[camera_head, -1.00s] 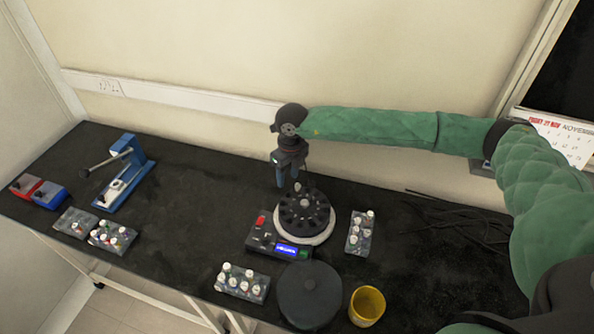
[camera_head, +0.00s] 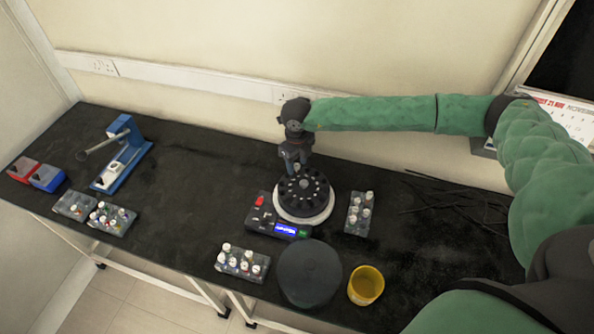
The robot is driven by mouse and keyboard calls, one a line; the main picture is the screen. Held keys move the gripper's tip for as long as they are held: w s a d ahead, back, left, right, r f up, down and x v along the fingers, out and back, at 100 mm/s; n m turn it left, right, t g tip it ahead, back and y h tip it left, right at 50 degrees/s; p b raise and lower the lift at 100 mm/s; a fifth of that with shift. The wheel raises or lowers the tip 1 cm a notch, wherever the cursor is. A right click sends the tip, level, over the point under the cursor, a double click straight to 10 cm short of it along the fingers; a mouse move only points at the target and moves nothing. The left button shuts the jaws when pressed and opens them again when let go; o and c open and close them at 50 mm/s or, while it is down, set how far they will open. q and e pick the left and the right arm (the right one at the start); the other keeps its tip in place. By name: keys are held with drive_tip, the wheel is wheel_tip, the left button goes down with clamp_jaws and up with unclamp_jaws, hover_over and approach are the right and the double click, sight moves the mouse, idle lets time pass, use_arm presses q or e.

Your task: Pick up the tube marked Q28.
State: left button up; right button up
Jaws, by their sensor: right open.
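Small tubes stand in several racks. One rack with white-capped tubes (camera_head: 242,262) is at the front middle. Another rack with white-capped tubes (camera_head: 359,213) is right of the centrifuge. A rack with coloured caps (camera_head: 110,218) is at the left. The markings are too small to read, so I cannot tell which tube is Q28. The centrifuge (camera_head: 272,212) has an open black rotor (camera_head: 303,197). My right gripper (camera_head: 294,170) points down, open, over the back left of the rotor. Whether a tube is between its fingers is unclear. My left gripper is not in view.
A dark round lid (camera_head: 309,275) and a yellow cup (camera_head: 366,285) stand near the front edge. A blue press-like device (camera_head: 124,160), red and blue boxes (camera_head: 47,178) and another rack (camera_head: 74,204) are at the left. Black cables (camera_head: 455,205) lie at the right. The middle left table is clear.

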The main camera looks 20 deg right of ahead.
drive_tip(key=shift+f, duration=0.1)
drive_tip(key=c, duration=0.9)
clamp_jaws()
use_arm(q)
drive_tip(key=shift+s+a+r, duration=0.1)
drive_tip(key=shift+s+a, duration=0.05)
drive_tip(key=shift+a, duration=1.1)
